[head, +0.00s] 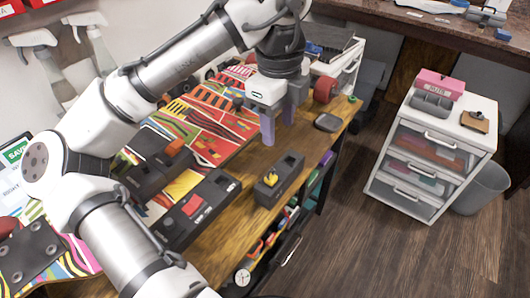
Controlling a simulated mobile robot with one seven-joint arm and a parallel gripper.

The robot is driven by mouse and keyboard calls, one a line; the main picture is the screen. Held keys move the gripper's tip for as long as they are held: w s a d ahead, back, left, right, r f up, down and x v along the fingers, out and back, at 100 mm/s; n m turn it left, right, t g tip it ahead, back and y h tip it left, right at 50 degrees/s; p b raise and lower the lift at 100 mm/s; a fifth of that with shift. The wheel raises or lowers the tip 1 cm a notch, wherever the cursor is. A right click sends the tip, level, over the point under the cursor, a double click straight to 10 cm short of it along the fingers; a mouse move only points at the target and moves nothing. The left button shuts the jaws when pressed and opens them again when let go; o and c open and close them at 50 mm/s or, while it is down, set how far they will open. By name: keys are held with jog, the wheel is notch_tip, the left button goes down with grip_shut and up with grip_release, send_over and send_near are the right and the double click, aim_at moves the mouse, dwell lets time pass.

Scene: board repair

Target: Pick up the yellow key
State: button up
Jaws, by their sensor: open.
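The yellow key (270,179) is a small yellow piece seated at the front left end of a dark grey block (290,170). The block lies on the wooden workbench (238,225), near its right edge. My gripper (278,122) is open, with its two fingers pointing down. It appears above and behind the key in the head view, apart from it. Nothing shows between the fingers. The key's lower part is hidden in the block.
Left of the key lie a dark box with a red piece (193,205) and another with an orange-red piece (174,148). A grey dish (328,122) and a red roll (326,89) sit behind. A white drawer unit (428,160) stands right, across open floor.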

send_over(271, 169)
jog(key=f+b, duration=0.1)
jog(key=f, duration=0.7)
jog(key=shift+d+f, duration=0.15)
jog(key=shift+d, duration=0.05)
jog(key=f, duration=0.5)
jog(key=shift+a+f, duration=0.2)
jog(key=shift+f, duration=0.1)
grip_shut()
jog(key=shift+r, duration=0.1)
